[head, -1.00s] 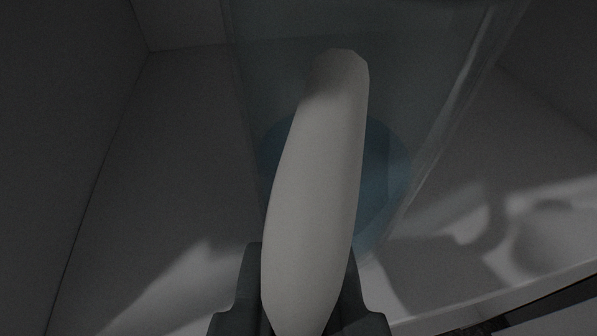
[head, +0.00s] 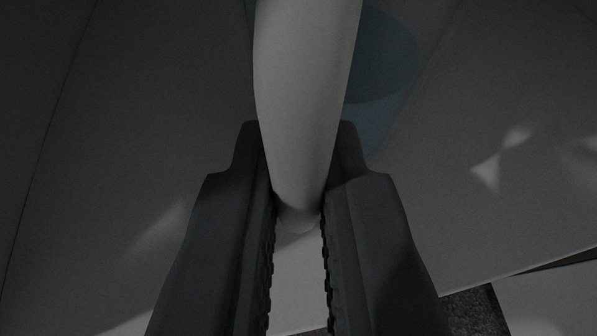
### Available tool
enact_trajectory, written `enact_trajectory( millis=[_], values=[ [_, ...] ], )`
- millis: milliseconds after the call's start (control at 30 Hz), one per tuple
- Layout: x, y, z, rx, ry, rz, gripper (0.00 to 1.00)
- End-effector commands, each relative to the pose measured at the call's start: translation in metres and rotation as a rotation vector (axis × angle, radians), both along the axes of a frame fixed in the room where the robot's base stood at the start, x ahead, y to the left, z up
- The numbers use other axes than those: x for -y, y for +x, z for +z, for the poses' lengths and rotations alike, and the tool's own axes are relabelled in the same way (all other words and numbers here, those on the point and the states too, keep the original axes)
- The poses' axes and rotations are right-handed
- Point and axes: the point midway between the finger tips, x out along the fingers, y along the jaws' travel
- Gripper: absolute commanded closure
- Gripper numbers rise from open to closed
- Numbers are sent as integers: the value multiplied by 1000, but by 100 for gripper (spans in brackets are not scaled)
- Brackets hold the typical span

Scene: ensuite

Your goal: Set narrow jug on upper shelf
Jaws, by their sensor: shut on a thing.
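The narrow jug is a see-through bluish vessel (head: 385,60) with a thick pale handle (head: 305,90). It shows at the top middle of the head view, and its upper part is cut off by the frame. My gripper (head: 300,140) comes up from the bottom edge, with one dark finger on each side of the handle's lower end. It is shut on the handle. The jug is in front of a pale shelf board (head: 480,210); I cannot tell whether its base touches the board.
A dark side wall (head: 35,90) rises at the left. The board looks bare on both sides of the jug. Its front edge runs along the lower right, with a dark floor patch (head: 470,312) and another pale surface (head: 550,298) beyond it.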

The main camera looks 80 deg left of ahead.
Motion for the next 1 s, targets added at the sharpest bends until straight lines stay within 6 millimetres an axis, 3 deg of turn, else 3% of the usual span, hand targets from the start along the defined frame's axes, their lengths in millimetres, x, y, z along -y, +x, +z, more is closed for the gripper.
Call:
enact_trajectory(
  millis=[33,67,167,533,667,1000],
  values=[
    [0,0,-1,0,0,0,100],
    [0,0,-1,0,0,0,86],
    [0,0,-1,0,0,0,68],
    [0,0,2,1,0,0,68],
    [15,-3,8,1,0,-3,68],
    [73,-16,32,1,0,-3,68]
  ],
)
